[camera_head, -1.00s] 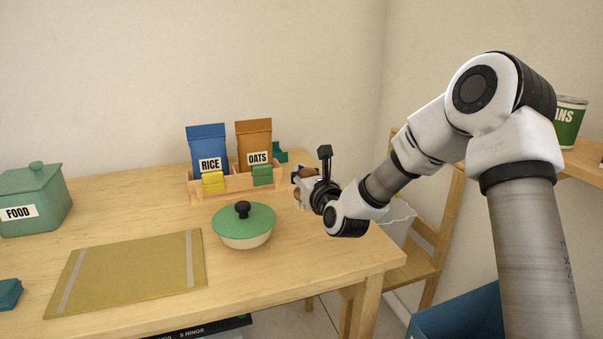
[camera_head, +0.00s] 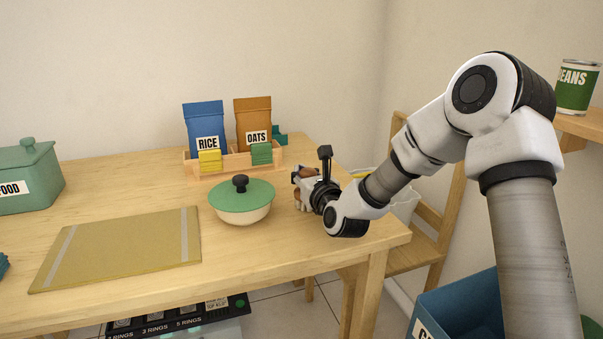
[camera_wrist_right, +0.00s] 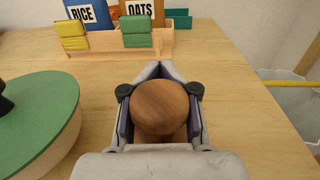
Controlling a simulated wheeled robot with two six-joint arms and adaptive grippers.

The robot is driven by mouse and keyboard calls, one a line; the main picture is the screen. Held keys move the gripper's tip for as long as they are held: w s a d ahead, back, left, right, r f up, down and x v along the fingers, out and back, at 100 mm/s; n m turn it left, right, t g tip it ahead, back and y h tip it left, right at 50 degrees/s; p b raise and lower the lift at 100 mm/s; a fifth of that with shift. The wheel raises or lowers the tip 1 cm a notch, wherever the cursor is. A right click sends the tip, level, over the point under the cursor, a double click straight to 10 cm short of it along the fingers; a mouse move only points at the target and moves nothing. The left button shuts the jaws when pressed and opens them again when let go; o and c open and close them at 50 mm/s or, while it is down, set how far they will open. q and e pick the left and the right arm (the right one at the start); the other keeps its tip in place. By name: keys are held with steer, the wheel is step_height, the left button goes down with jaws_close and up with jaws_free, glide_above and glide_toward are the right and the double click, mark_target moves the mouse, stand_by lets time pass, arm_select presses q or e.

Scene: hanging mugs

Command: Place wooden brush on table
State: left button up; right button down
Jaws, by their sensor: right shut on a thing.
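The wooden brush (camera_wrist_right: 159,106) shows as a round brown wooden top between the fingers in the right wrist view. In the head view a small brown part of it (camera_head: 306,171) shows, with pale bristles below, close to the tabletop. My right gripper (camera_head: 300,183) is shut on the brush over the right end of the table (camera_head: 270,255). The same gripper (camera_wrist_right: 160,95) fills the lower middle of the wrist view. Whether the bristles touch the table I cannot tell. My left gripper is not in view.
A green-lidded bowl (camera_head: 242,202) stands just left of my right gripper. A wooden rack (camera_head: 230,160) with rice and oats bags is behind. A yellow-green mat (camera_head: 120,250) lies at left, near a green food box (camera_head: 28,175). A chair (camera_head: 430,240) stands right of the table.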

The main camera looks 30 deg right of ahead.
steer(key=shift+f, duration=0.25)
steer(key=shift+c, duration=2.3)
jaws_free()
steer(key=s, duration=0.4)
steer(key=s+a, duration=0.1)
steer(key=s, duration=0.3)
steer(key=s+a, duration=0.1)
steer(key=s, duration=0.3)
steer(key=shift+w, duration=0.1)
